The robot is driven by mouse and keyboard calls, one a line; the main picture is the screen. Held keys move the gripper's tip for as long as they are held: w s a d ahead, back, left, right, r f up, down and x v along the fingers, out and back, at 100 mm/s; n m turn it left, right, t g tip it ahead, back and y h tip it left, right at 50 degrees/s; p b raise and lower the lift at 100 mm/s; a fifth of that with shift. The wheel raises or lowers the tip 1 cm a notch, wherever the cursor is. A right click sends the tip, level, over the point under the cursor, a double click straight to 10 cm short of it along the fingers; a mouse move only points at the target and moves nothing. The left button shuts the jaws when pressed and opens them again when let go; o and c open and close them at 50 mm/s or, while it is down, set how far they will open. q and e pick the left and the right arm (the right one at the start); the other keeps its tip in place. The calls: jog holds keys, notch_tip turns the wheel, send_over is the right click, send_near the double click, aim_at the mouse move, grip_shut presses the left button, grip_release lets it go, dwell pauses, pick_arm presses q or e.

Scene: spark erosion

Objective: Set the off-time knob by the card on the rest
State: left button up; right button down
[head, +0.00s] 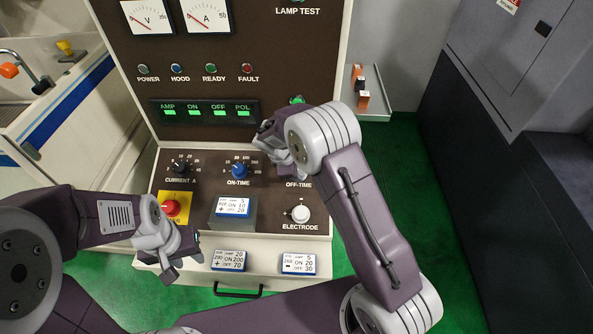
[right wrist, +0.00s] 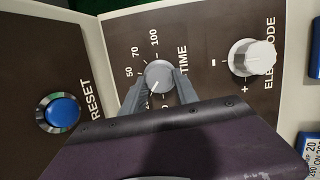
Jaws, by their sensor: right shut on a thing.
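The off-time knob (right wrist: 159,74) is grey and round; in the right wrist view it sits between the two fingers of my right gripper (right wrist: 158,88), which is shut on it. Its white line seems to point to the lower left, where a finger partly hides the scale; 50, 70 and 100 show. In the head view my right gripper (head: 278,142) hides this knob above the OFF-TIME label. The card (head: 233,207) on the grey rest (head: 231,224) appears to read AMP 5, ON 10, OFF 20, with a plus. My left gripper (head: 183,257) is open and empty, low at the left.
The blue on-time knob (head: 239,170), black current knob (head: 180,167) and white electrode knob (head: 300,213) are nearby. A red stop button (head: 171,208) is close to my left gripper. Two other cards (head: 230,260) (head: 299,263) are on the ledge. Four-label display (head: 205,110) is lit green.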

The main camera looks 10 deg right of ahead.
jog(key=shift+s+f+n, duration=0.3)
jog(key=shift+n, duration=0.2)
jog(key=c, duration=1)
grip_release()
jog(key=shift+c, duration=0.2)
jog(key=shift+o, duration=0.6)
jog(key=shift+s+r, duration=0.1)
jog(key=shift+w+d, duration=0.15)
jog(key=shift+w, duration=0.2)
jog(key=b+v, duration=0.1)
jog(key=v, duration=0.8)
jog(key=shift+s, duration=0.15)
